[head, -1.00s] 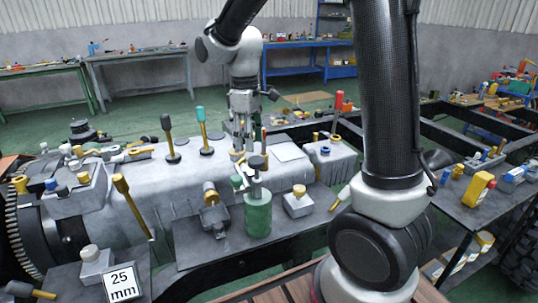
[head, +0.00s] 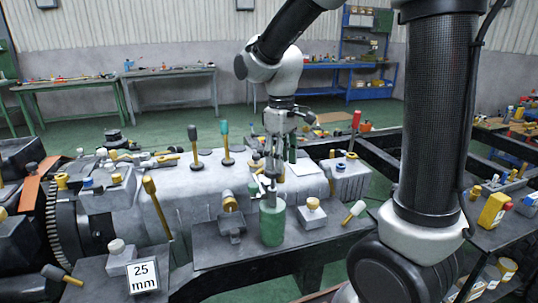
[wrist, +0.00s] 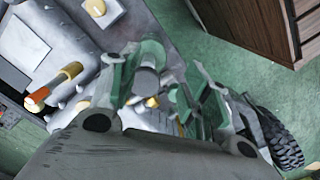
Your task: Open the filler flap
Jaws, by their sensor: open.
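No part is clearly recognisable as the filler flap. A green cylinder (head: 271,226) stands upright on the dark shelf in front of the grey housing (head: 190,184). Its top is partly hidden by my gripper (head: 270,182), which points down above or just behind it; contact cannot be told. In the wrist view my gripper (wrist: 165,98) has its fingers apart. A grey round knob (wrist: 147,82) shows beside the left finger; whether it lies between the fingers is unclear. A pale flat square plate (head: 304,167) lies on the housing, and also shows in the wrist view (wrist: 22,45).
Upright levers with a black knob (head: 192,132) and a teal knob (head: 224,128) stand left of my gripper. A yellow-knobbed block (head: 312,214) is right of the cylinder. A "25 mm" sign (head: 143,276) stands at front left. Workbenches (head: 170,82) line the back wall.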

